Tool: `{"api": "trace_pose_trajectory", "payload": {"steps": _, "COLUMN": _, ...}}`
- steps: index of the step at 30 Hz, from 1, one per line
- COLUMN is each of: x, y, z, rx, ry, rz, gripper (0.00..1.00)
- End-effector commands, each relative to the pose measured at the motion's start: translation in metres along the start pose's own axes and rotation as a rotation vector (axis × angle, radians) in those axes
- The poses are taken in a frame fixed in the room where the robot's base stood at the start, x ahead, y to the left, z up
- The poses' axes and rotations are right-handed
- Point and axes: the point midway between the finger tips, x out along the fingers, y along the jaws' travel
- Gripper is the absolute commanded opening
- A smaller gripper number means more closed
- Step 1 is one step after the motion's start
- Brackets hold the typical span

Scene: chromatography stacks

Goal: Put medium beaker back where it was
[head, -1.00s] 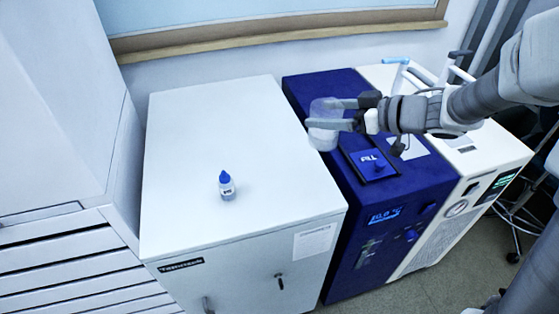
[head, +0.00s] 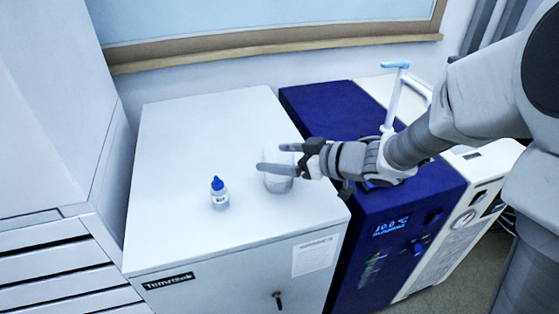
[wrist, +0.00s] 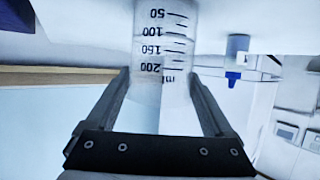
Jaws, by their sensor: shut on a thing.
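The medium beaker (head: 278,181) is clear with dark volume marks, which show in the wrist view (wrist: 165,45). My gripper (head: 283,158) reaches in from the right and is shut on the beaker, one finger on each side of it. The beaker is upright over the right part of the white cabinet top (head: 200,130). I cannot tell whether its base touches the top. In the wrist view, my two fingers (wrist: 162,95) flank the beaker, and the scene appears upside down.
A small bottle with a blue cap (head: 219,193) stands on the cabinet top, left of the beaker; it also shows in the wrist view (wrist: 235,60). A dark blue instrument (head: 330,110) stands to the right under my arm. The back and left of the cabinet top are clear.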

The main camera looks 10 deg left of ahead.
Motion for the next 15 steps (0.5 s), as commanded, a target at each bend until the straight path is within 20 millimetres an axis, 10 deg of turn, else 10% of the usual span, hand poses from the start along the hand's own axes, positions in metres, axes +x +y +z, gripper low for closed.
{"api": "trace_pose_trajectory", "payload": {"steps": 9, "x": 0.0007, "y": 0.0004, "z": 0.0018, "rx": 0.001, "ry": 0.001, "rz": 0.0, "gripper": 0.07}}
{"api": "trace_pose_trajectory", "payload": {"steps": 10, "x": 0.0006, "y": 0.0003, "z": 0.0019, "rx": 0.001, "ry": 0.0, "rz": 0.0, "gripper": 0.9}}
{"api": "trace_pose_trajectory", "payload": {"steps": 15, "x": 0.0004, "y": 0.0003, "z": 0.0015, "rx": 0.0, "ry": 0.001, "rz": 0.0, "gripper": 1.0}}
